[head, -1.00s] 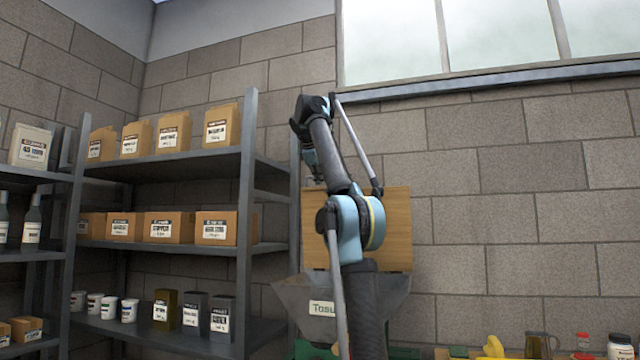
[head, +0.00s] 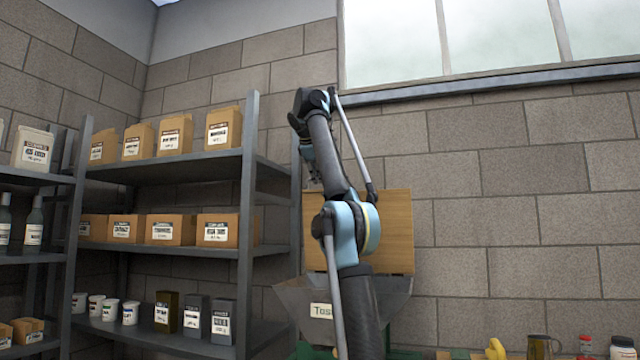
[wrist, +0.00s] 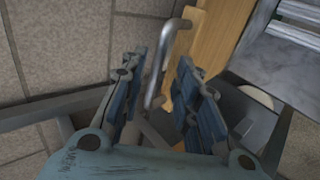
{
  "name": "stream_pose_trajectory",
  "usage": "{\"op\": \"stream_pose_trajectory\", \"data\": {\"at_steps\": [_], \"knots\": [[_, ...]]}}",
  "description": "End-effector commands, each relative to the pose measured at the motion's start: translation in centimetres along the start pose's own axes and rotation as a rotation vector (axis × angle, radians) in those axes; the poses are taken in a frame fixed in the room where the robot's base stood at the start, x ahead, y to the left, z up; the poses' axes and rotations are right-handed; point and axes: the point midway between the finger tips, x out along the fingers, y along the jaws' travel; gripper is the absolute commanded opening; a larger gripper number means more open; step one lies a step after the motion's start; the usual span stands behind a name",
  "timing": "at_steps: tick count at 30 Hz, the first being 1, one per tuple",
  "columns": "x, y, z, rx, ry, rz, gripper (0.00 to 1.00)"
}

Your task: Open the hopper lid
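The hopper (head: 300,297) is a grey metal funnel with a white label, partly hidden behind my arm. Its wooden lid (head: 394,235) stands raised, roughly upright, at the back of the hopper against the wall side. In the wrist view the lid (wrist: 212,40) shows as a wooden board with a curved metal handle (wrist: 160,68). My gripper (wrist: 163,92) is open, its two blue-padded fingers apart, with the handle showing in the gap between them. I cannot tell whether a finger touches the handle. In the head view the gripper is mostly hidden by my arm.
A grey shelf rack (head: 246,190) with cardboard boxes, tubs and cartons stands left of the hopper. A yellow item (head: 495,349), a dark mug (head: 540,346) and jars are at the lower right. A block wall (head: 500,220) and window are behind.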

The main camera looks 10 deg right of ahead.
Motion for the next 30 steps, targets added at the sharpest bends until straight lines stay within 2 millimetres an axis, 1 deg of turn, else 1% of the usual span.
{"op": "stream_pose_trajectory", "data": {"at_steps": [8,24,30], "knots": [[-1.8,-1.6,0.0,-0.002,0.002,0.001,0.29],[-7.4,-6.6,-0.1,-0.004,0.002,0.001,0.29],[-8.6,-7.6,-0.2,-0.003,0.002,0.000,0.29]]}}
